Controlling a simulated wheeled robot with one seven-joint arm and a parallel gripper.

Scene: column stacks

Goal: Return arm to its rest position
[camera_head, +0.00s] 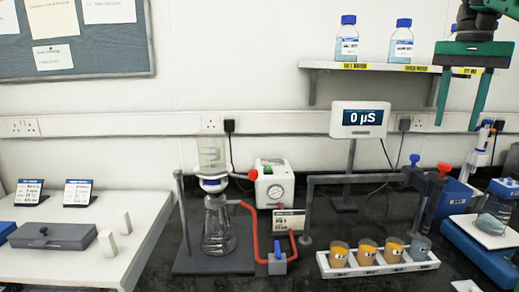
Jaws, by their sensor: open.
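My gripper (461,101) hangs at the upper right, in front of the wall shelf. Its two green fingers point down and stand wide apart, with nothing between them. The dark green palm crosses the shelf's right end. My arm runs up out of the picture above it. The gripper is well above the bench and appears to touch nothing.
Below are a display reading 0 µS (359,119), a glass flask (218,230) with red tubing, a white rack (380,268) of several small containers, and a blue balance (478,247). The left bench (70,260) is partly clear.

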